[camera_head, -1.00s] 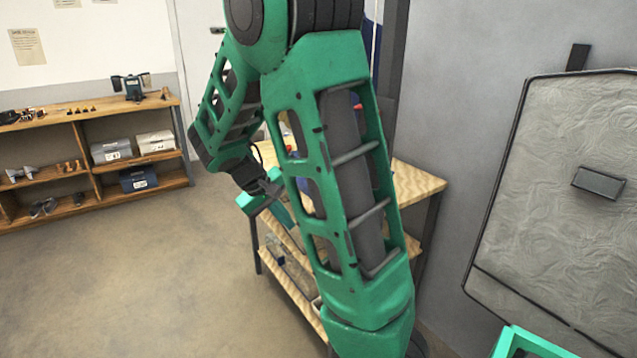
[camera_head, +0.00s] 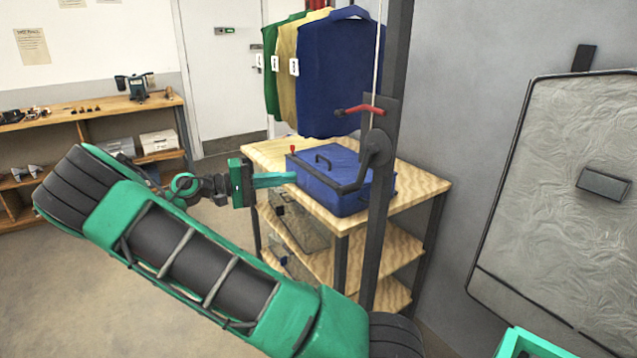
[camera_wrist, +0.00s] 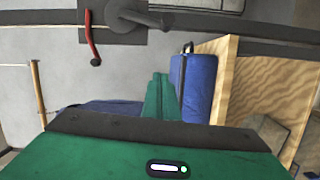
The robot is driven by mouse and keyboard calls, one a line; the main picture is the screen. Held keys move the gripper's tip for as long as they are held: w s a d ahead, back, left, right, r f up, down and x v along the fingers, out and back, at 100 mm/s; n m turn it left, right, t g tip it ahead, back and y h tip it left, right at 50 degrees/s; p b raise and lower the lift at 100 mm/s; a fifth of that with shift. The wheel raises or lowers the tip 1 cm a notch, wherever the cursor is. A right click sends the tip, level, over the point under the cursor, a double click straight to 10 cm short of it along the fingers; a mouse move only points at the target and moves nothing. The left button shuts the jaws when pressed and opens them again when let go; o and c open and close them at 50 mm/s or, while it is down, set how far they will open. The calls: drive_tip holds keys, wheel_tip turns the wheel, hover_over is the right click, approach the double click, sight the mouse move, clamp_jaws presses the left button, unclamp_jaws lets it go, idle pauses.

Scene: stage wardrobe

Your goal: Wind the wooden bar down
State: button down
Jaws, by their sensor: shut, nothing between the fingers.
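My gripper (camera_head: 290,179) is shut and empty. It points right, with its fingertips by the front left of the blue case. Its shut green fingers also show in the wrist view (camera_wrist: 159,82). A dark crank (camera_head: 376,148) sits on the post, its arm passing in front of the case; a red knob (camera_head: 293,149) shows just above my fingertips. A red lever (camera_head: 365,109) is on the post above the crank; it also shows in the wrist view (camera_wrist: 90,38). The wooden bar (camera_wrist: 37,90) shows at the left of the turned wrist view, with a cord. In the head view the bar is out of sight.
A blue case (camera_head: 335,190) stands on a wooden shelf table (camera_head: 415,190). Green, yellow and blue garments (camera_head: 335,75) hang behind it. A dark post (camera_head: 386,215) stands in front of the table. A grey panel (camera_head: 560,220) is at right. Floor at left is clear.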

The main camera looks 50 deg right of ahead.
drive_tip(key=s+d, duration=0.7)
drive_tip(key=s, duration=0.1)
drive_tip(key=shift+s+d+f, duration=0.2)
drive_tip(key=shift+d+f, duration=0.05)
drive_tip(key=shift+d, duration=0.1)
drive_tip(key=shift+s+d, duration=0.1)
